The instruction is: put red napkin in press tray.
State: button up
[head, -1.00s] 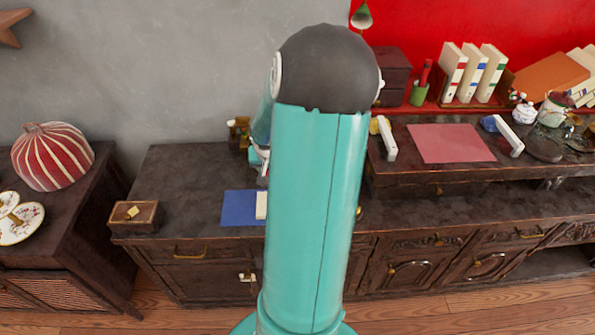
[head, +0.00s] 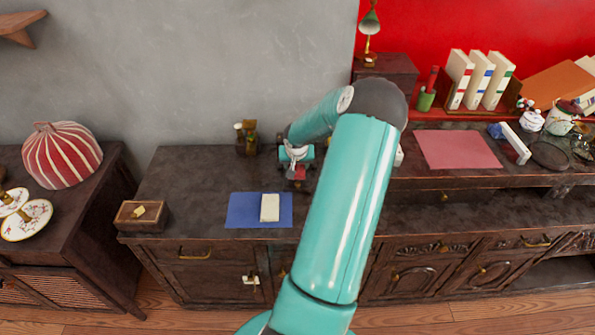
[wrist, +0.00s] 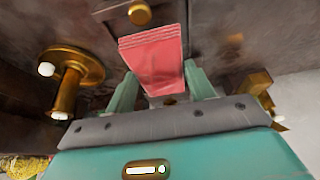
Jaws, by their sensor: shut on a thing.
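My gripper (head: 298,172) is shut on the red napkin (head: 300,173), over the back right part of the dark wooden counter in the head view. In the wrist view the red napkin (wrist: 155,62) is a folded red cloth between the two green fingers of my gripper (wrist: 161,86), with its wide end sticking out past them. A small open wooden tray (head: 126,224) with a yellow piece in it stands at the counter's left end, well left of my gripper. I cannot tell for sure whether it is the press tray.
A blue mat (head: 240,210) bearing a white block (head: 270,208) lies on the counter. A raised shelf with a pink mat (head: 458,150) is at right. In the wrist view, a brass fixture (wrist: 72,75) is left of the fingers.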

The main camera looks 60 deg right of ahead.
aim_at(298, 168)
jog(key=shift+d+f, duration=0.25)
jog(key=shift+f, duration=0.1)
jog(key=shift+d+f, duration=0.15)
jog(key=shift+f, duration=1.45)
jog(key=shift+f, duration=0.1)
jog(key=o, duration=0.8)
jog(key=shift+c, duration=0.2)
